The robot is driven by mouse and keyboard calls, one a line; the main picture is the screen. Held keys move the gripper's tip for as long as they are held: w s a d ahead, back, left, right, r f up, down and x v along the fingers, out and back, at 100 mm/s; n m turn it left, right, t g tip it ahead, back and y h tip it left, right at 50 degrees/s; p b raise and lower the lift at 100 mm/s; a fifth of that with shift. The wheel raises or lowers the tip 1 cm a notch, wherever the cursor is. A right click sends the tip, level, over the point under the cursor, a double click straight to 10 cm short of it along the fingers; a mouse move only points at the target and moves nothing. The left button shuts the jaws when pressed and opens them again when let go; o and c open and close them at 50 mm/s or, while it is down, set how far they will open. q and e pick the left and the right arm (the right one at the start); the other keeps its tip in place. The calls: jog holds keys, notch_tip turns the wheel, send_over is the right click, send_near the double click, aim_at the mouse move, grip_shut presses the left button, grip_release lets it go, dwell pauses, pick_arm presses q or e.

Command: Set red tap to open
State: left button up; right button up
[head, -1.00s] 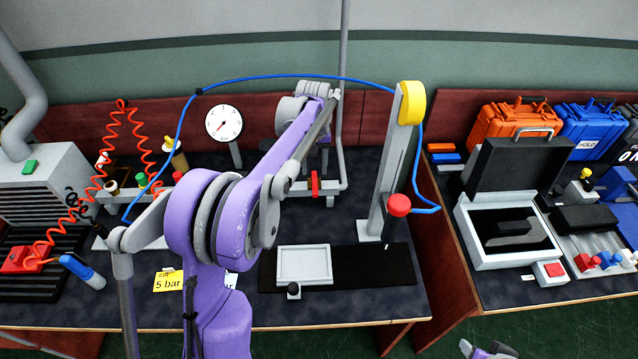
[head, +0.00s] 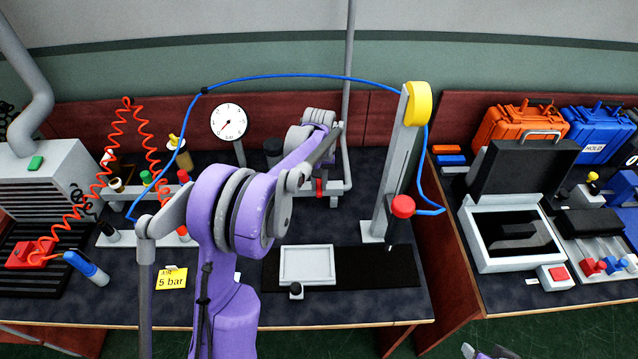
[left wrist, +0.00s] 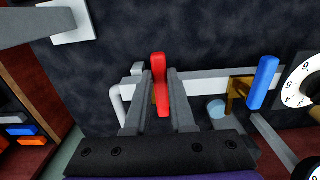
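The red tap handle (head: 319,187) is on the pipe at the back of the bench, partly hidden by my left arm in the head view. In the left wrist view the red tap (left wrist: 161,88) stands lengthwise between the two fingers, across the pale pipe. My left gripper (left wrist: 160,78) is around the handle, with narrow gaps seeming to show beside it. In the head view the left gripper (head: 330,140) is seen from behind, its fingertips hard to make out. A small part of my right gripper (head: 484,352) shows at the bottom edge.
A blue tap handle (left wrist: 263,83) and a dial (left wrist: 300,85) are to the right in the wrist view. In the head view, a grey post (head: 396,185) with a red knob (head: 403,206) and a blue hose (head: 290,76) are near the arm. A white tray (head: 307,265) lies in front.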

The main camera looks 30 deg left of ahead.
pick_arm(q)
grip_shut()
dwell(1.0)
jog(key=shift+a, duration=0.1)
pick_arm(e)
jog(key=shift+f, duration=0.1)
pick_arm(q)
jog(key=a+m+b, duration=0.1)
jog(key=a+m, duration=0.1)
jog(key=m, duration=0.3)
jog(key=a+m+b, duration=0.1)
jog(key=a+m, duration=0.1)
jog(key=m, duration=0.3)
jog(key=a+m, duration=0.2)
jog(key=m, duration=0.3)
jog(key=shift+w+a+b, duration=0.35)
jog(key=shift+b, duration=0.05)
jog(key=shift+w+a+m, duration=0.25)
jog(key=shift+w+m, duration=0.05)
jog(key=shift+m, duration=0.45)
jog(key=shift+w+a+m, duration=0.2)
jog(key=shift+w+m, duration=0.05)
jog(key=shift+m, duration=0.5)
pick_arm(e)
jog(key=shift+s+f, duration=0.35)
jog(key=shift+f, duration=0.55)
jog(key=shift+s+f, duration=0.3)
jog(key=shift+f, duration=0.55)
